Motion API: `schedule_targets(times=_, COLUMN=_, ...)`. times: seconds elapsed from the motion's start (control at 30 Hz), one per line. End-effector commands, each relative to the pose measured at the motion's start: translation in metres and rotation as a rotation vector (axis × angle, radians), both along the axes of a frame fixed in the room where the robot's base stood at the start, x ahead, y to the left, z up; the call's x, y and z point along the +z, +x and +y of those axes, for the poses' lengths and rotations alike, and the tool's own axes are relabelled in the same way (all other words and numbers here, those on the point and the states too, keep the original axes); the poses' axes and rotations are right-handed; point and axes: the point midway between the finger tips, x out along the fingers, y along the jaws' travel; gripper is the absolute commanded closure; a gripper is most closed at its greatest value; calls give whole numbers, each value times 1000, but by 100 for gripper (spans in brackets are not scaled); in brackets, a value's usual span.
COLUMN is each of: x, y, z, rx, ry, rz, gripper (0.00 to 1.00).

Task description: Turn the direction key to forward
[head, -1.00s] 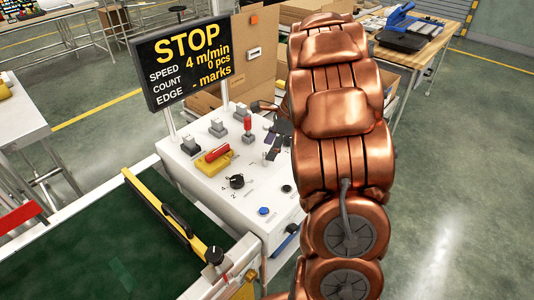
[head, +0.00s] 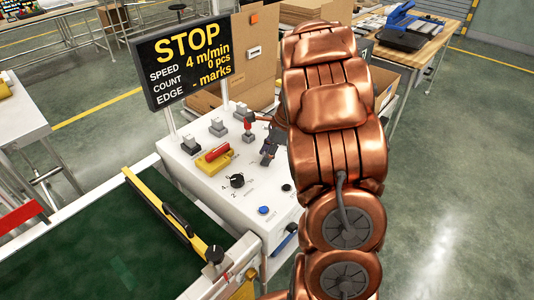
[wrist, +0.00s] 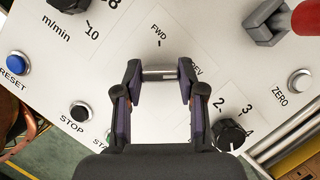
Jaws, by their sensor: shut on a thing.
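The direction key (wrist: 160,75) is a small metal bar on the white control panel (wrist: 220,50). It lies crosswise between the fingertips of my gripper (wrist: 158,82) in the wrist view. The FWD label (wrist: 158,36) is above it, and the REV label (wrist: 197,70) is to its right, partly covered by a finger. My gripper is shut on the key. In the head view my gripper (head: 269,148) is down at the panel, and the key is hidden there. The display (head: 190,62) reads STOP, 4 m/min, 0 pcs.
Around the key are a blue RESET button (wrist: 15,62), a black STOP button (wrist: 81,112), a numbered knob (wrist: 229,134), a white ZERO button (wrist: 300,79) and a red-handled lever (head: 247,125). The green conveyor belt (head: 80,265) is at lower left.

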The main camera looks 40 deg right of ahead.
Motion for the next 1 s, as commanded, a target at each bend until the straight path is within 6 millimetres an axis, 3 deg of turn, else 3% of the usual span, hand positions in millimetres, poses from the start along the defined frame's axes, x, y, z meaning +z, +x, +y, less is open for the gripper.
schedule_targets(times=0.13, x=0, y=0, z=-4, rx=-2, ry=-1, rz=-1, gripper=95)
schedule_targets(times=0.47, x=0, y=1, z=-1, rx=55, ry=-2, rz=-1, gripper=95)
schedule_targets(times=1.0, x=-1, y=4, z=-1, rx=490, ry=-1, rz=-3, gripper=95)
